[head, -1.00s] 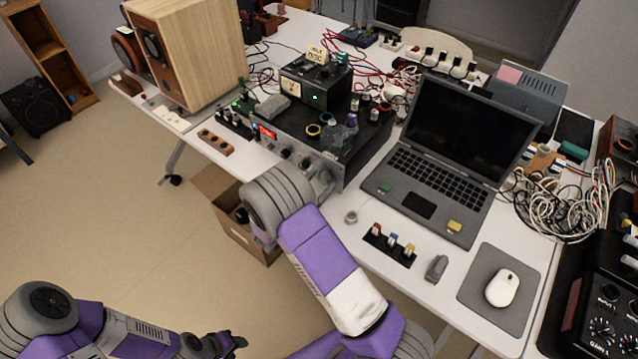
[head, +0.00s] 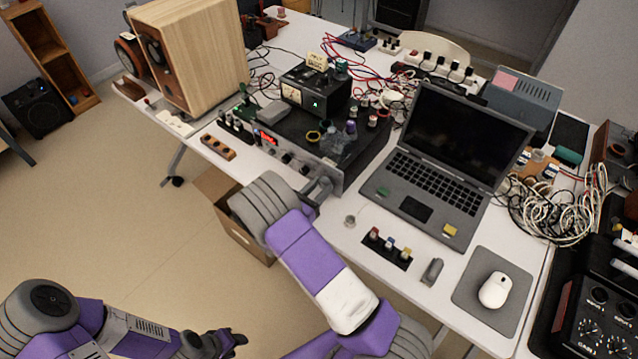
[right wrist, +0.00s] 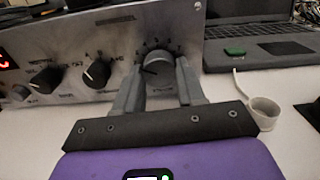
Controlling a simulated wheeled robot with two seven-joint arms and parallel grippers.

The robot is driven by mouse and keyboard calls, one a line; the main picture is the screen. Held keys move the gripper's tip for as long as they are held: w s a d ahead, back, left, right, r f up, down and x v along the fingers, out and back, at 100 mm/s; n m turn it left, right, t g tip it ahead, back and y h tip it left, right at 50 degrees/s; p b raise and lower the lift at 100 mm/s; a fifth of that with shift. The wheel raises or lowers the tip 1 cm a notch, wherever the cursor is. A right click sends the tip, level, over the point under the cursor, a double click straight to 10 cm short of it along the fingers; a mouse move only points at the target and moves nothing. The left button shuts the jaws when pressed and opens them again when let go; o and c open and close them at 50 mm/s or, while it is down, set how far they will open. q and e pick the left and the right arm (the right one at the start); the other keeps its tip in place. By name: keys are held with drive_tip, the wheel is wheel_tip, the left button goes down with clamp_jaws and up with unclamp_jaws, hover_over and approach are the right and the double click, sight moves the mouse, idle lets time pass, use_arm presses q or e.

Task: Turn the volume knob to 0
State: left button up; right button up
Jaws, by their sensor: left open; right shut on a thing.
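The silver front panel (right wrist: 115,30) of the amplifier (head: 300,165) carries several dark knobs. A large round knob (right wrist: 157,62) with scale marks around it sits at the panel's right end in the right wrist view. My right gripper (right wrist: 159,76) is shut on this knob, with one finger on each side. A line on the knob's face seems to point left and slightly down; the scale numbers are too small to read. In the head view my right gripper (head: 320,190) is at the panel's right end, hiding the knob. My left gripper (head: 230,342) is open, empty and low, away from the table.
Two smaller knobs (right wrist: 97,72) and (right wrist: 45,81) stand left of the held knob.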

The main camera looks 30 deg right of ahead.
drive_tip(key=n+p, duration=0.3)
drive_tip(key=shift+r+n, duration=0.1)
drive_tip(key=shift+n, duration=0.3)
drive_tip(key=n+p, duration=0.2)
drive_tip(key=n, duration=0.1)
drive_tip(key=shift+n, duration=0.3)
drive_tip(key=n+p, duration=0.2)
drive_tip(key=n, duration=0.1)
drive_tip(key=shift+n, duration=0.3)
drive_tip(key=shift+n+p, duration=0.65)
drive_tip(key=shift+n, duration=0.95)
drive_tip(key=shift+s, duration=0.1)
drive_tip(key=o, duration=1.1)
drive_tip(key=shift+c, duration=0.2)
drive_tip(key=shift+a, duration=0.1)
